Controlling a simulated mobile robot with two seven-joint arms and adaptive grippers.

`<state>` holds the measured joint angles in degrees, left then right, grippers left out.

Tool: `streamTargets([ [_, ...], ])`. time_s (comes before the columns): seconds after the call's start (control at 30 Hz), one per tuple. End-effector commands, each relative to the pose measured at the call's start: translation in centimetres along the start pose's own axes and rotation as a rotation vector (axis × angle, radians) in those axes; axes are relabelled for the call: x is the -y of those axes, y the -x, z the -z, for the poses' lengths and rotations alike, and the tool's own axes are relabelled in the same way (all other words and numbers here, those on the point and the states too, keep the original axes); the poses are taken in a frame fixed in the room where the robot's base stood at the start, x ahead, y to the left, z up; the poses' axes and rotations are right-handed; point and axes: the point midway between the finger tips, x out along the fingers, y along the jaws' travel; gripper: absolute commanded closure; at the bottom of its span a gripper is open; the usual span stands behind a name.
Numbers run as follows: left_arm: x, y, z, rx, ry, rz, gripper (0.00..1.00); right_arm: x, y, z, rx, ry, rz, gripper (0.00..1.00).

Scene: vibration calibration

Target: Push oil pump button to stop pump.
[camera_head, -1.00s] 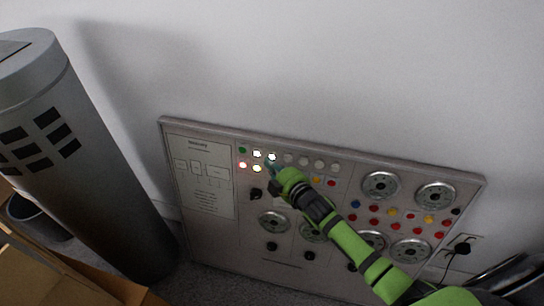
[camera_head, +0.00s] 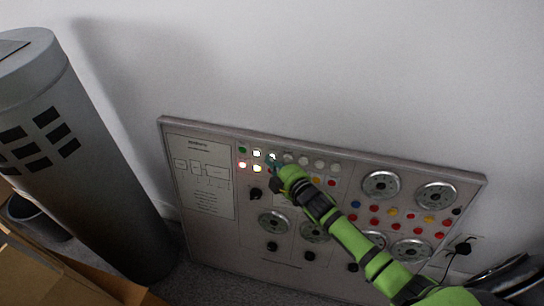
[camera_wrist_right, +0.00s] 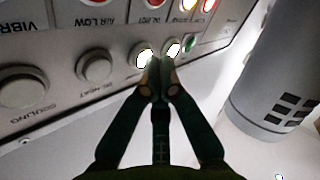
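The control panel (camera_head: 212,220) leans against the wall, with a row of round buttons along its top. A green button (camera_head: 242,150) is at the left end, followed by two lit white buttons, the first (camera_head: 257,153) and the second (camera_head: 272,156), then several unlit grey ones. My right gripper (camera_head: 271,163) is at the second lit white button. In the right wrist view its fingertips (camera_wrist_right: 159,62) are together and empty, overlapping the edge of that button (camera_wrist_right: 142,57). Contact cannot be told. The button's label is not readable. My left gripper is not in view.
Lit indicator lamps (camera_head: 242,165) sit below the button row. An unlit grey button (camera_wrist_right: 95,66) is beside the lit one. A grey cylinder (camera_head: 95,150) stands left of the panel, and cardboard boxes (camera_head: 40,275) are at lower left. A black plug (camera_head: 462,248) is at right.

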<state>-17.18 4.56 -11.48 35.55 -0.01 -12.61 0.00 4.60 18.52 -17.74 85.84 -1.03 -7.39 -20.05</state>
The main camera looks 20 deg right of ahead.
Motion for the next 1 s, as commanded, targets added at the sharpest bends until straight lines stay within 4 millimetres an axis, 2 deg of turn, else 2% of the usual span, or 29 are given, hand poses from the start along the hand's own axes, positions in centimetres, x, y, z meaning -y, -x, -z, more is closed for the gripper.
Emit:
streamTargets([
  [0.67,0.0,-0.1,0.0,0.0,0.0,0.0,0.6,-0.3,-0.3,-0.2,0.0,0.001,-0.001,1.0],
  [1.0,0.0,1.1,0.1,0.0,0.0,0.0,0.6,0.3,0.7,0.6,-0.001,0.0,0.0,1.0],
])
